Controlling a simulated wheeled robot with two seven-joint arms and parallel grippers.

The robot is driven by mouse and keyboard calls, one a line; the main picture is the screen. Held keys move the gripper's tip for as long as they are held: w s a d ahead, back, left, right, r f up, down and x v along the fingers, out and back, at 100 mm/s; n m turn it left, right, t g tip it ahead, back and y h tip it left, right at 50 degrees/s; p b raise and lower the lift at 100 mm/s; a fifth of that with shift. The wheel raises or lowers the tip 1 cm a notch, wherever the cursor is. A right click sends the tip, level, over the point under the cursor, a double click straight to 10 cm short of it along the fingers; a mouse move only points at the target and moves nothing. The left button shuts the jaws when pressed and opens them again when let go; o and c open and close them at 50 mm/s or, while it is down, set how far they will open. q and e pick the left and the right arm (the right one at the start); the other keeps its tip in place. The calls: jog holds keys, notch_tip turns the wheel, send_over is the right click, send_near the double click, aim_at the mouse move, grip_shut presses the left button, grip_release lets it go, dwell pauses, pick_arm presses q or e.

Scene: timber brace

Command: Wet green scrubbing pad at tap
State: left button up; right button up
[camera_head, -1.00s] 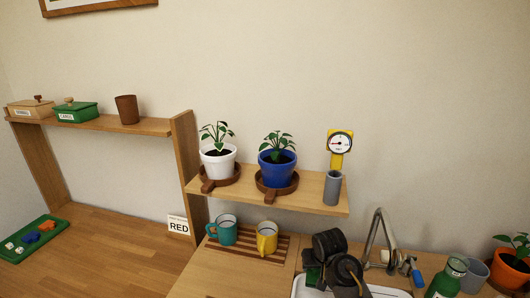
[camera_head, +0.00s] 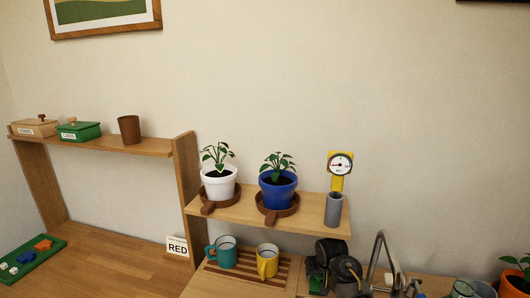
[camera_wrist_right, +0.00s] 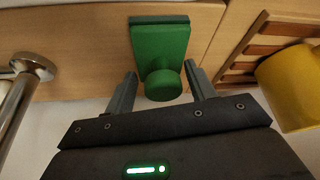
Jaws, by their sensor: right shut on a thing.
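The green scrubbing pad (camera_head: 315,284) shows in part beside my right gripper in the head view. In the right wrist view the pad (camera_wrist_right: 160,40) is a dark green block with a round knob handle (camera_wrist_right: 163,85). My right gripper (camera_wrist_right: 160,88) is shut on this knob, with one finger on each side. In the head view my right wrist and arm hide much of the sink area. The chrome tap (camera_head: 379,255) rises just right of my right gripper, and its base (camera_wrist_right: 34,66) shows at the left of the wrist view. My left gripper is out of view.
A teal mug (camera_head: 222,253) and a yellow mug (camera_head: 267,262) stand on a slatted wooden rack left of my gripper. A shelf (camera_head: 235,211) above holds two potted plants and a grey cylinder (camera_head: 333,210) below a dial. The left counter is mostly clear.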

jog(key=s+a, duration=0.4)
jog(key=s, duration=1.1)
jog(key=w+d, duration=0.1)
jog(key=w, duration=0.5)
jog(key=w+d, duration=0.2)
jog(key=w, duration=0.4)
jog(key=w+d, duration=0.1)
jog(key=w, duration=0.5)
jog(key=shift+d, duration=0.4)
jog(key=shift+s+f, duration=0.15)
jog(key=shift+s+r, duration=0.2)
jog(key=shift+r, duration=0.05)
jog(key=shift+c, duration=0.5)
jog(key=s, duration=1.2)
jog(key=shift+r, duration=0.25)
